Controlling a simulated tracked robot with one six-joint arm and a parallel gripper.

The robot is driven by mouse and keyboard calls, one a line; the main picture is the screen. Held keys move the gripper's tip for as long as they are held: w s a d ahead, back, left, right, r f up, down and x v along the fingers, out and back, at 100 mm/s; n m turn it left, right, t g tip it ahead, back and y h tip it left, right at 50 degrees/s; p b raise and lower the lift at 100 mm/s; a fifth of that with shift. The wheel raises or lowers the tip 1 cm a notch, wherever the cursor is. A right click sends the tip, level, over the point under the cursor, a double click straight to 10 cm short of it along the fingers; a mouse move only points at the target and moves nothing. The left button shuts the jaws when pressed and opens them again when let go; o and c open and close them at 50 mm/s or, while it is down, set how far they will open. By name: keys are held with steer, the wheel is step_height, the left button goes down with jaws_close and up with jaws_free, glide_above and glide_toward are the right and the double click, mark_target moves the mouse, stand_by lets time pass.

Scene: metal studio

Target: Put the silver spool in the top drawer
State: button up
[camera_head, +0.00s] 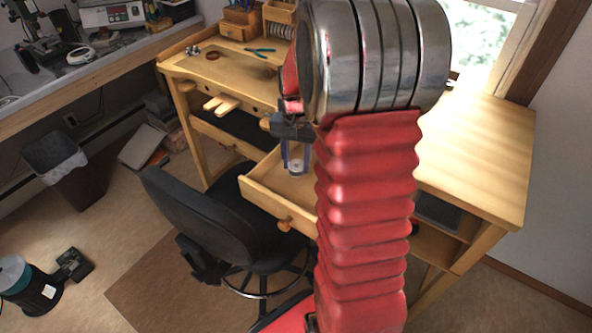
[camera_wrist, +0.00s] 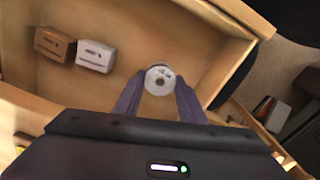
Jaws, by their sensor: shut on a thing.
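The silver spool (camera_wrist: 159,80) shows in the wrist view between the two fingertips of my gripper (camera_wrist: 157,88), which is shut on it. It also shows in the head view (camera_head: 295,168), over the open top drawer (camera_head: 262,195). In the wrist view the wooden drawer (camera_wrist: 215,22) lies behind the spool; I cannot tell whether the spool touches its floor. My gripper (camera_head: 294,155) in the head view points down, partly hidden behind my red arm. A brown box (camera_wrist: 55,44) and a white box (camera_wrist: 95,56) lie inside the drawer.
The wooden bench (camera_head: 490,150) stands around the drawer. A black chair (camera_head: 205,215) is close in front of the drawer. Pliers (camera_head: 260,52) and small wooden drawers (camera_head: 241,24) are on the bench top. A bin (camera_head: 68,165) stands at left.

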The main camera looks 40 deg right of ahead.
mark_target(296, 179)
steer(key=shift+f, duration=1.8)
steer(key=o, duration=1)
steer(key=shift+f, duration=0.1)
steer(key=shift+o, duration=0.2)
step_height(296, 179, up, 12)
